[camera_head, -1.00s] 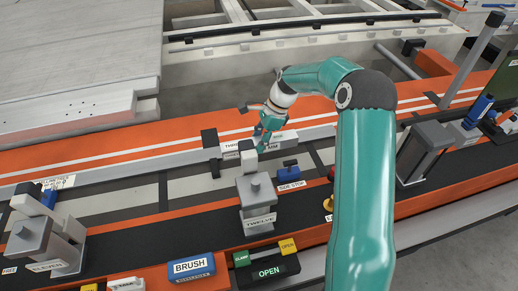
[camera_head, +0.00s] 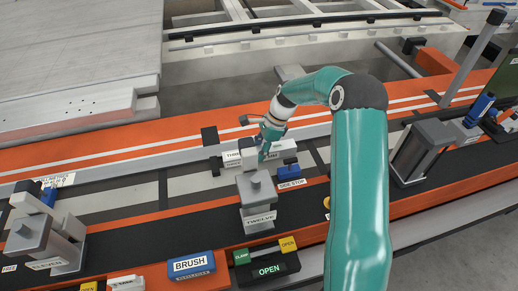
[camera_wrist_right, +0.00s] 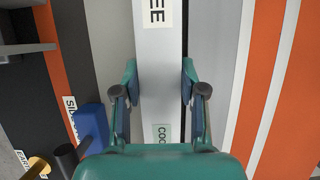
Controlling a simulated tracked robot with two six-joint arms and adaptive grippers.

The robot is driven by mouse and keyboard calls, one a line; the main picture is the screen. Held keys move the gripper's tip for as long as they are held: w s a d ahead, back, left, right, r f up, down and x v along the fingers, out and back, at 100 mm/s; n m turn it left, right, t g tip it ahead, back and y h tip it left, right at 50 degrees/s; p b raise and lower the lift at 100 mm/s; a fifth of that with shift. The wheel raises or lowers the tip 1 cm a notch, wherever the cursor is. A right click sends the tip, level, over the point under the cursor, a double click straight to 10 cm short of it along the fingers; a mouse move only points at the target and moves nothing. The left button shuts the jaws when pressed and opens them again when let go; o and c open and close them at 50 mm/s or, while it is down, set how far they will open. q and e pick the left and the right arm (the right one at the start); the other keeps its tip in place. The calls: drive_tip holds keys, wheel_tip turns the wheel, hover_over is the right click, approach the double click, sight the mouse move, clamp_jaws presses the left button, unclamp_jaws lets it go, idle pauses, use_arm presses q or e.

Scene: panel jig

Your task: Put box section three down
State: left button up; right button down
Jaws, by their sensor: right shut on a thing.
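Box section three is a pale grey bar (camera_head: 231,157) with a THREE label, lying along the jig behind clamp twelve (camera_head: 257,202) in the head view. In the right wrist view the bar (camera_wrist_right: 160,70) runs straight between my fingers, with the end of its label at the top and a second label lower down. My right gripper (camera_head: 264,156) is shut on it, with fingers (camera_wrist_right: 160,85) on both sides. I cannot tell whether the bar rests on the jig or hangs just above it. My left gripper is not in view.
A blue side stop (camera_head: 288,172) stands close to the bar, right of clamp twelve. Clamp eleven (camera_head: 45,240) is at the left and another grey clamp (camera_head: 420,150) at the right. The brush block (camera_head: 191,265) and OPEN panel (camera_head: 268,268) are in front.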

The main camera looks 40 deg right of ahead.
drive_tip(key=c, duration=0.7)
unclamp_jaws()
drive_tip(key=shift+o, duration=0.2)
drive_tip(key=shift+r, duration=0.1)
drive_tip(key=shift+r, duration=0.2)
drive_tip(key=v, duration=1.2)
drive_tip(key=shift+r, duration=0.3)
